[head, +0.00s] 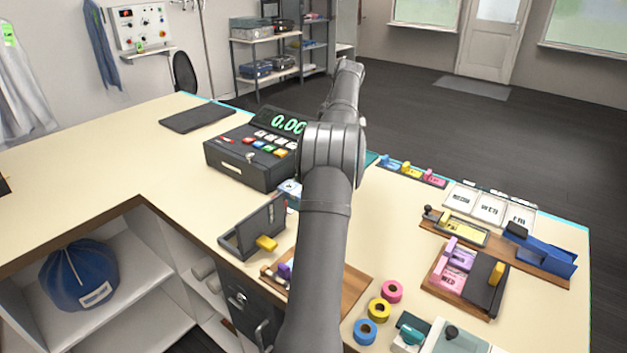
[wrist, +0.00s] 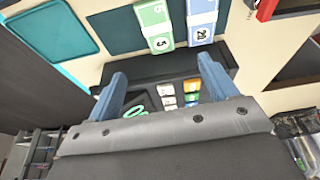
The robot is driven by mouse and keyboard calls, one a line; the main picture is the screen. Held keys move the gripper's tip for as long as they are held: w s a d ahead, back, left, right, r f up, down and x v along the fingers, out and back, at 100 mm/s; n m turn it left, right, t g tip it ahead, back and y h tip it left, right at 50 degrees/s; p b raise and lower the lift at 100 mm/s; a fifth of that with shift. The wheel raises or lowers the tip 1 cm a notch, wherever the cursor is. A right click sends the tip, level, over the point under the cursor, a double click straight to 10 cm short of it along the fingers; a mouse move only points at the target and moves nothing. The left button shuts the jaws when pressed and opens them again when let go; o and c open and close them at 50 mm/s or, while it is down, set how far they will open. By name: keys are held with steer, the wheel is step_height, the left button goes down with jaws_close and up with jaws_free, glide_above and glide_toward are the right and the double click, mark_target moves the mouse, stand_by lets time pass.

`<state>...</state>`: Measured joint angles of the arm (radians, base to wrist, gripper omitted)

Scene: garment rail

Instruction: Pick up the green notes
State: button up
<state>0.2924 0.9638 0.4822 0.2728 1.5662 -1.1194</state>
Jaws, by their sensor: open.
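The green notes (wrist: 153,24) are a banded bundle in the wrist view, lying at the top middle beside a similar blue bundle (wrist: 201,22). I cannot make out the green notes in the head view, where my arm covers that part of the counter. My gripper (wrist: 162,68) is open in the wrist view, its two blue-grey fingers apart with nothing between them. The green notes lie beyond the fingertips, apart from them. The cash register (wrist: 165,92) shows below and between the fingers. In the head view my gripper is hidden behind the arm.
The cash register (head: 250,155) stands left of my arm on the cream counter (head: 120,150). A dark open-topped holder (head: 255,228) is in front of it. A teal tray (wrist: 55,38) lies at upper left in the wrist view. Tape rolls (head: 379,309) stand right of my arm.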

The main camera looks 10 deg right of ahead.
steer(key=x, duration=1)
steer(key=shift+w+f, duration=0.1)
steer(key=shift+f, duration=0.25)
steer(key=x, duration=0.5)
steer(key=shift+w+d+f, duration=0.1)
steer(key=shift+w+d, duration=0.05)
steer(key=shift+w, duration=0.05)
steer(key=c, duration=1.1)
